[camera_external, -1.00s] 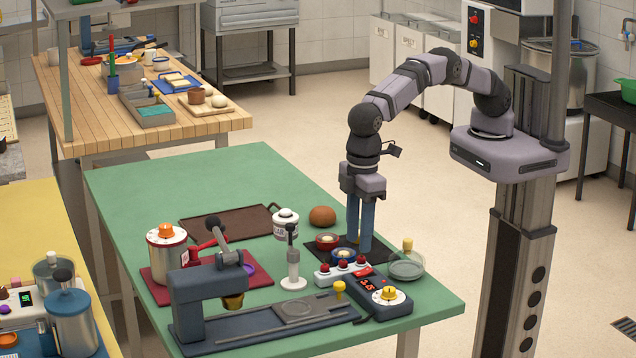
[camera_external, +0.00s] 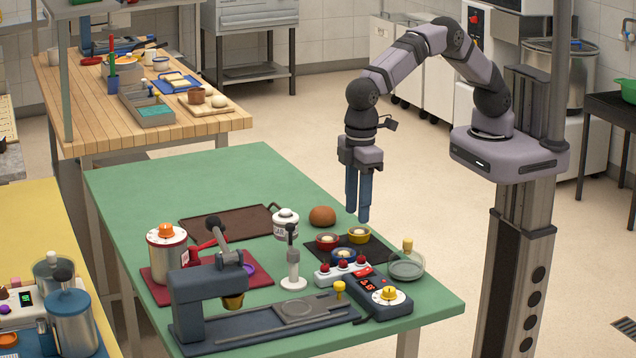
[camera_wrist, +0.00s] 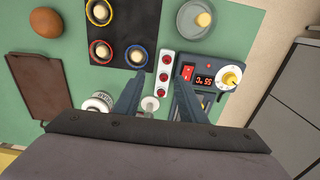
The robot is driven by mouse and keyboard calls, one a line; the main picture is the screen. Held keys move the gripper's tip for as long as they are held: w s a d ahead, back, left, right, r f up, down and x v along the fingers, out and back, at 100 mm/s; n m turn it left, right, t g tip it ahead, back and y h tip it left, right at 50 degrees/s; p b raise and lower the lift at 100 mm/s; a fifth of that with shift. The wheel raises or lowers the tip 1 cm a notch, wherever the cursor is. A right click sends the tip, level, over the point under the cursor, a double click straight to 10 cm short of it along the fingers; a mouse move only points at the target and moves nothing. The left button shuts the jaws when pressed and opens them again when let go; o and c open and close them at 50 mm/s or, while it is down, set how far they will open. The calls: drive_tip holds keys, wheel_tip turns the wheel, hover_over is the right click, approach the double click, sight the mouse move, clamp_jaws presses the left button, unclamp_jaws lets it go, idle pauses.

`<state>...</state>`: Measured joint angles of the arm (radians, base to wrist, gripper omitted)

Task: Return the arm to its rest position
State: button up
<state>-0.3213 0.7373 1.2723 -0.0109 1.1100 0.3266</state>
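My gripper (camera_external: 358,218) hangs above the right side of the green table (camera_external: 190,170), fingers pointing down. In the wrist view its two blue fingers (camera_wrist: 155,95) are spread apart with nothing held between them. Below and in front of it in the external view is a dark mat (camera_external: 380,252). The bowls also show in the wrist view.
A brown ball (camera_external: 322,215) lies close to the gripper's left. A brown tray (camera_external: 228,222) lies farther left. The table's far left is bare.

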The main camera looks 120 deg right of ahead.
drive_tip(key=s+d, duration=0.8)
drive_tip(key=s, duration=0.5)
drive_tip(key=s+d, duration=0.8)
drive_tip(key=s, duration=0.6)
drive_tip(key=shift+s+d+f, duration=0.15)
drive_tip(key=shift+s+f, duration=0.1)
idle(1.2)
